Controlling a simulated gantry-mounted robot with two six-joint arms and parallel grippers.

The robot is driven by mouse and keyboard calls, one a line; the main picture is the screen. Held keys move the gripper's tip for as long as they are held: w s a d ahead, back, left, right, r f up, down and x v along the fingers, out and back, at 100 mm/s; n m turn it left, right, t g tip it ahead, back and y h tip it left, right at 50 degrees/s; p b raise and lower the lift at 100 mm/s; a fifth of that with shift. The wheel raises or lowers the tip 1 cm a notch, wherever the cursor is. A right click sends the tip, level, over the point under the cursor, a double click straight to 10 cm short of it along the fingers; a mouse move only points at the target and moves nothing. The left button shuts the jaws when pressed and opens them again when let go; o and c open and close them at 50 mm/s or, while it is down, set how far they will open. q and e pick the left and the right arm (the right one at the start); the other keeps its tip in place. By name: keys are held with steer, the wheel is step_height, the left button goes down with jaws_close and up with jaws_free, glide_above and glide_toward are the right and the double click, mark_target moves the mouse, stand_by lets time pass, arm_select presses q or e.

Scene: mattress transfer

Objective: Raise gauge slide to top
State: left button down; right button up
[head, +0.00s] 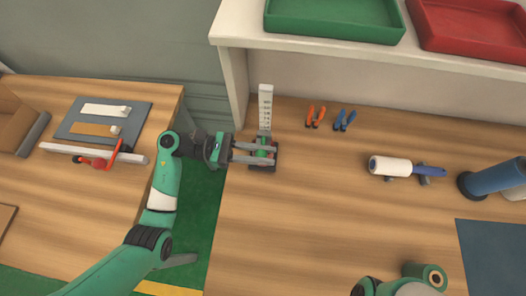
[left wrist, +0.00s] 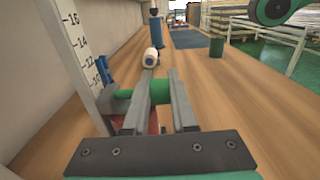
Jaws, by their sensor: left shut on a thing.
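The gauge (head: 265,108) is an upright white scale with dark marks at the left end of the wooden bench. It stands on a small dark base. In the left wrist view the scale (left wrist: 72,40) shows numbers from about 10 to 16. The green slide (head: 262,154) is low on the gauge, near the base. My left gripper (head: 273,153) reaches in from the left and is shut on the slide. In the left wrist view the green slide (left wrist: 160,97) passes between the two fingers. My right gripper is out of view.
A white shelf (head: 340,48) with a green tray (head: 335,20) and a red tray (head: 470,25) overhangs behind the gauge. Orange pliers (head: 315,117), blue pliers (head: 344,120) and a lint roller (head: 390,167) lie to the right.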

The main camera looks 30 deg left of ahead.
mark_target(263, 153)
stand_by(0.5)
arm_select(q)
step_height(263, 153, up, 13)
steer(key=p, duration=0.6)
steer(key=shift+p, duration=0.4)
steer(key=c, duration=0.7)
jaws_free()
steer(key=shift+f, duration=0.1)
steer(key=v, duration=1.1)
steer(key=shift+s+a+b, duration=0.1)
steer(key=shift+a+b, duration=0.25)
